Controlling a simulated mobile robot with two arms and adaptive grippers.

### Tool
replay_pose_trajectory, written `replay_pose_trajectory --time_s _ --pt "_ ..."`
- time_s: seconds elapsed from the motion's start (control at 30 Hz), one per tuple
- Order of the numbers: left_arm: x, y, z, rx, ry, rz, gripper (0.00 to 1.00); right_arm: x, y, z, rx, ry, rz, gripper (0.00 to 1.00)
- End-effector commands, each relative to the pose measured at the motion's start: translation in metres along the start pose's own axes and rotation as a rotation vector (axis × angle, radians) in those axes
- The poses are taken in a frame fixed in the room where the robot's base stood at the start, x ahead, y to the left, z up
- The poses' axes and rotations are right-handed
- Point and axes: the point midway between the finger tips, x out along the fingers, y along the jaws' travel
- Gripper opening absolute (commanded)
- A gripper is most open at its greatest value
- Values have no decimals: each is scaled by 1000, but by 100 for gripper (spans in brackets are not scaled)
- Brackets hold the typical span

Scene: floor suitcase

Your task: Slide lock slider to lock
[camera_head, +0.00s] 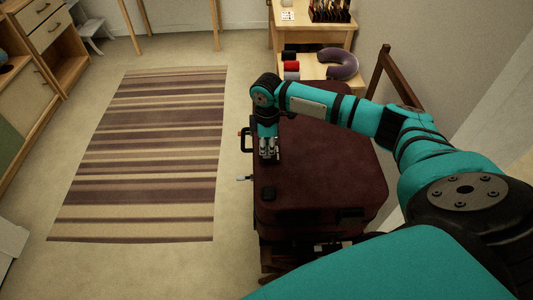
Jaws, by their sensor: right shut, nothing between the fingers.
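The dark red suitcase (318,185) lies closed on a low wooden rack below my right arm. A black handle (246,140) sticks out from its left side. A small light metallic part (244,178) also juts from that side, lower down; I cannot tell if it is the lock slider. My right gripper (269,156) is shut and empty. It points down at the suitcase's left edge, just right of the handle. Contact with the suitcase cannot be made out. The gripper and wrist hide the edge beneath them. My left gripper is out of view.
A striped rug (150,150) lies on open floor to the left. A wooden shelf with a purple neck pillow (338,64) and rolled items stands behind the suitcase. A wooden cabinet (40,60) is at far left. The wall is close on the right.

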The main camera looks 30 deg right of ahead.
Motion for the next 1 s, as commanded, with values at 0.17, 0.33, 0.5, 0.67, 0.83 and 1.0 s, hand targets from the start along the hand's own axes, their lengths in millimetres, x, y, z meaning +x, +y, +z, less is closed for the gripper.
replay_pose_trajectory --time_s 0.17,0.33,0.5,0.67,0.83,1.0 --pt "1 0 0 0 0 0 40 3 0 0 0 0 0 0" --pt "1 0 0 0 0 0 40 6 0 0 0 0 0 0" --pt "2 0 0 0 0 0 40 8 0 0 0 0 0 0" --pt "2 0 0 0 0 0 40 10 0 0 -1 0 0 0" --pt "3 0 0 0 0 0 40 11 2 0 0 -1 -1 0" --pt "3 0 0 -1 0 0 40 11 7 0 0 -1 0 0"
